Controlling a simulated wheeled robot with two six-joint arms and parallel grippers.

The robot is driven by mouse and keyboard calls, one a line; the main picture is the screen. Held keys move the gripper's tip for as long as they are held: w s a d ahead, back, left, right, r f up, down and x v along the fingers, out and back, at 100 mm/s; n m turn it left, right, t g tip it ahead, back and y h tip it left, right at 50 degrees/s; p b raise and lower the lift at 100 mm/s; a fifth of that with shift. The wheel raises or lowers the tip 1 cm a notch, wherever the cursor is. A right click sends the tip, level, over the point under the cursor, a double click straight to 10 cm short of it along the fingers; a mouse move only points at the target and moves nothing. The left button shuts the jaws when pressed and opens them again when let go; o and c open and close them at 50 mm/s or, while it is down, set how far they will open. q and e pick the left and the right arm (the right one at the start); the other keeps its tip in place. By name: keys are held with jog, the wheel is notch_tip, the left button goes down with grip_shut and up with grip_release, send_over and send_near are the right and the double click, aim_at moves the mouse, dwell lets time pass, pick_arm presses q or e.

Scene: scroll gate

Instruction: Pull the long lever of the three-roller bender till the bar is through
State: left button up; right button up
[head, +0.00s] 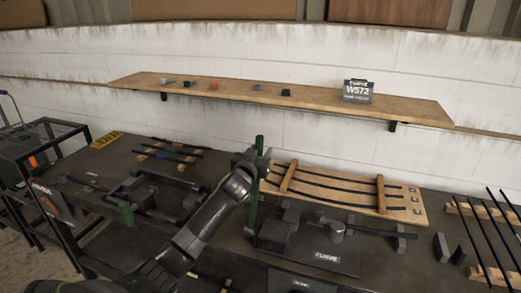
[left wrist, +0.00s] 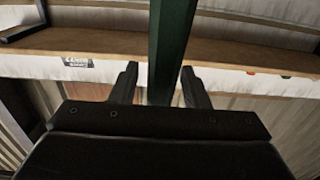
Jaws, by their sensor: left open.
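The three-roller bender (head: 310,240) stands on the dark bench right of centre, with a base plate marked CURVE. Its long green lever (head: 251,215) stands nearly upright at its left side. A dark bar (head: 375,232) lies level at the bender and sticks out to the right. My left gripper (head: 254,162) is at the upper part of the lever. In the left wrist view the green lever (left wrist: 172,45) runs between the two open fingers of my gripper (left wrist: 160,88), with gaps visible on both sides. My right gripper is not in view.
A wooden board (head: 345,187) with curved bars lies behind the bender. A rack of straight bars (head: 487,240) is at the right. Another dark device (head: 155,195) with a green handle is at the left. A wall shelf (head: 225,87) with small items hangs above.

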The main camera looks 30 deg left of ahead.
pick_arm(q)
jog(key=shift+w, duration=0.4)
jog(key=shift+a, duration=0.1)
grip_shut()
